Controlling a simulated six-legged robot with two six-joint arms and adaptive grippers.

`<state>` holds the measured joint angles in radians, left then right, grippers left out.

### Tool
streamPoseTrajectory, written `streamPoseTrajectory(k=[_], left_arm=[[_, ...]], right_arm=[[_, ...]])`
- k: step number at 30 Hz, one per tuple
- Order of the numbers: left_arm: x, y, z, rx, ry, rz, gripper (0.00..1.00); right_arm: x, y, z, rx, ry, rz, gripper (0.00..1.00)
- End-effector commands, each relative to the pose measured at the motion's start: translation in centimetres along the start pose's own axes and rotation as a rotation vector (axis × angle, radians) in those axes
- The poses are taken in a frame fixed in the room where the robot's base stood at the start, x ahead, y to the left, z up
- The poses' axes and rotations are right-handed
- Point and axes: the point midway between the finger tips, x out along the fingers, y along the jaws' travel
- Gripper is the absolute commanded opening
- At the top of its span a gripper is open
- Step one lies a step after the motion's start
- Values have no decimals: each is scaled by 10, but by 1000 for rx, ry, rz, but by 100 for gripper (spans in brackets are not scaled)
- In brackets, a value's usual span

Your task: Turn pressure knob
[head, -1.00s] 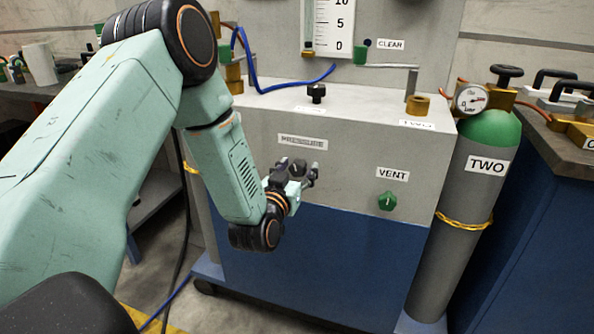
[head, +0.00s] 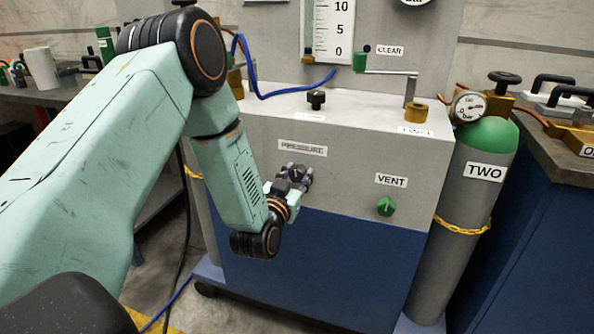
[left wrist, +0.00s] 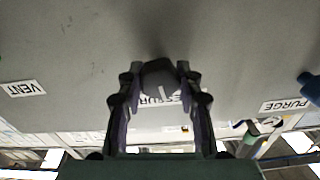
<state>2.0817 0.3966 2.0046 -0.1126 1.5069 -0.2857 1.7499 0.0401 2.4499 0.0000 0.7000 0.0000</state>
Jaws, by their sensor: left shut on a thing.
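The pressure knob (left wrist: 160,78) is a dark grey round knob with a pale line on its face, on the grey front panel. In the left wrist view it sits between the fingertips of my left gripper (left wrist: 160,92), which is shut on it. The PRESSURE label (left wrist: 174,101) is partly covered by the knob and fingers there. In the head view my left gripper (head: 296,178) is against the panel just below the PRESSURE label (head: 303,148), and it mostly hides the knob. My right gripper is not in view.
A green VENT knob (head: 386,206) is to the right on the same panel. A black knob (head: 316,99) stands on the cabinet top. A grey cylinder marked TWO (head: 478,215) stands at the right. In the left wrist view a blue knob (left wrist: 312,88) is by the PURGE label (left wrist: 284,105).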

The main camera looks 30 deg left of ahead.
Motion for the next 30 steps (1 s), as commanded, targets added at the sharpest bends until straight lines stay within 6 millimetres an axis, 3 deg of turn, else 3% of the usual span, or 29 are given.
streamPoseTrajectory(k=[4, 15, 16, 24, 30], left_arm=[[0, 0, -2, 56, -2, 1, 4], [0, 0, 0, 72, -1, 0, 4], [0, 0, 0, 72, -1, 0, 36], [0, 0, 0, 71, -1, 0, 59], [0, 0, 0, 71, -1, 0, 59]], right_arm=[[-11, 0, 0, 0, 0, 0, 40], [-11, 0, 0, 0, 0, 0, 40], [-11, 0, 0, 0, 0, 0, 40], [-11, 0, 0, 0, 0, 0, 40], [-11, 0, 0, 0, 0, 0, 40]])
